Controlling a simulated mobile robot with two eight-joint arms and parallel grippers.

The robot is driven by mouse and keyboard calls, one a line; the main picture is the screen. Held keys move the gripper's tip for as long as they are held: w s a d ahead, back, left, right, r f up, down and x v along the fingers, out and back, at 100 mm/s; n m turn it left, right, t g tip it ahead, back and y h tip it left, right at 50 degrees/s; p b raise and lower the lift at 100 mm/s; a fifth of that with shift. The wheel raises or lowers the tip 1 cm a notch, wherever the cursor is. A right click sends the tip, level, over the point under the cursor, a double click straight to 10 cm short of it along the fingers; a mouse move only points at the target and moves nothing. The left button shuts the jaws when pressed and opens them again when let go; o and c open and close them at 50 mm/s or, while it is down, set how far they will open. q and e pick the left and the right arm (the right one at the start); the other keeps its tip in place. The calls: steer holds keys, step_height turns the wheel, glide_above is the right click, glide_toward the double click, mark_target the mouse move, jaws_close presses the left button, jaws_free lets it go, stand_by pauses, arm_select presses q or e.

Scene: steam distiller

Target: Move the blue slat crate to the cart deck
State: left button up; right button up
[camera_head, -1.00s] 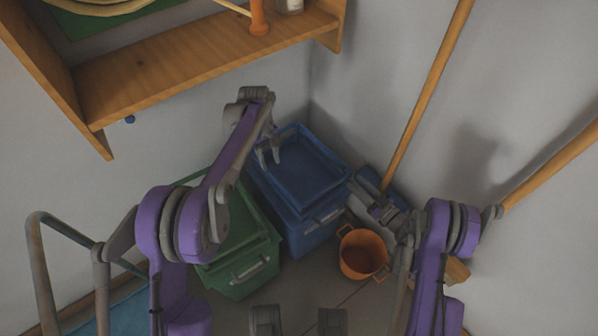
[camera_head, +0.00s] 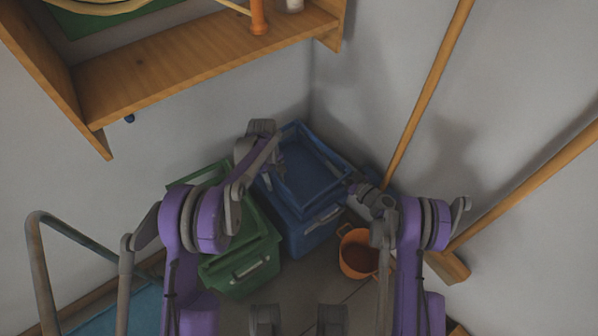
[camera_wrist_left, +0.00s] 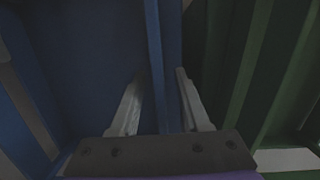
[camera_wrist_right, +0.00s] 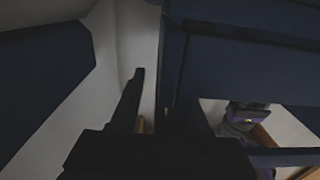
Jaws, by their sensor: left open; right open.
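The blue slat crate (camera_head: 316,170) sits in the corner on top of a blue bin (camera_head: 318,232). My left gripper (camera_head: 277,172) is at the crate's left side. In the left wrist view its open fingers (camera_wrist_left: 160,100) straddle the crate's blue side wall (camera_wrist_left: 156,45). My right gripper (camera_head: 356,184) is at the crate's right side, partly hidden by its own wrist. In the right wrist view its fingers (camera_wrist_right: 158,105) are open, with the dark blue crate wall (camera_wrist_right: 235,70) beside and seemingly between them. A blue deck with a grey tube rail, apparently the cart (camera_head: 125,312), shows at the lower left.
A green bin (camera_head: 245,262) stands left of the blue bin. An orange pot (camera_head: 358,255) stands on the floor to the right. A wooden pole (camera_head: 428,95) leans in the corner, and another (camera_head: 535,185) at right. A wooden shelf (camera_head: 190,62) hangs above left.

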arm_select(q)
steer(key=shift+c, duration=0.2)
arm_select(e)
steer(key=shift+c, duration=0.2)
arm_select(q)
jaws_close()
arm_select(e)
jaws_close()
stand_by(0.8)
